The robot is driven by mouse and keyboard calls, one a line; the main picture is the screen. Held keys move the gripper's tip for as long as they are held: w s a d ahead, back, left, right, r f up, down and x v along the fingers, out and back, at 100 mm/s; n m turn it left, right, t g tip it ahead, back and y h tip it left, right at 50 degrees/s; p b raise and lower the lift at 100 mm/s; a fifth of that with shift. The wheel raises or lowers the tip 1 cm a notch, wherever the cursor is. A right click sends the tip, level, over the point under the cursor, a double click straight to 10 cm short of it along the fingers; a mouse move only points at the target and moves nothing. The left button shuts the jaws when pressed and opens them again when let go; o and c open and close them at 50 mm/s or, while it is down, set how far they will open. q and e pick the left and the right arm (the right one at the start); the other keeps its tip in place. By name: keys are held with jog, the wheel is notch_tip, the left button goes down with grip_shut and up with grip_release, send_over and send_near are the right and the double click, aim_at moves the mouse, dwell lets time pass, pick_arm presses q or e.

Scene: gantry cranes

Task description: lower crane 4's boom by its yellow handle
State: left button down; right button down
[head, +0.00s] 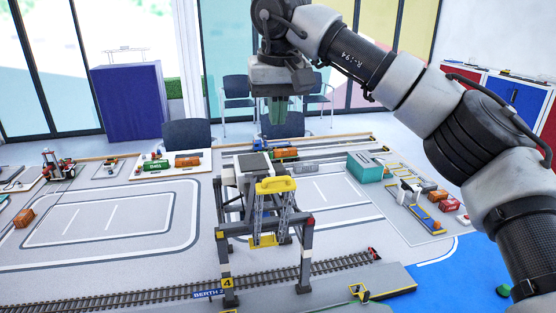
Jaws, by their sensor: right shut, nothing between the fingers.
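Crane 4 (306,252) stands in the middle of the table at the rail track, with a yellow "4" plate (227,283) on its near leg. Its yellow handle (276,186) is at the top front, beside the light machinery house. Grey lattice parts (286,216) run beneath the handle; I cannot tell the boom's exact angle. A yellow frame (265,240) shows lower inside the crane. My right gripper (281,112) points down, shut and empty, and appears above and behind the handle in the picture, apart from it. My left gripper is out of view.
The rail track (130,299) runs along the front, beside a "BERTH 2" sign (207,294). A teal building (364,168) and a small crane model (412,186) stand to the right. Green and orange containers (187,161) stand at the back left. The left roadway area is mostly open.

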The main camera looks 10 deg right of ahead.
jog(key=p, duration=0.2)
send_over(278, 184)
jog(key=w, duration=0.2)
notch_tip(278, 184, down, 6)
jog(key=shift+s+d+f+p, duration=0.1)
jog(key=shift+s+f+p, duration=0.2)
jog(key=shift+f, duration=0.3)
jog(key=shift+s+f+p, duration=0.2)
jog(key=shift+s+f, duration=0.15)
jog(key=shift+f, duration=0.25)
jog(key=shift+s+f, duration=0.35)
jog(key=shift+f, duration=0.2)
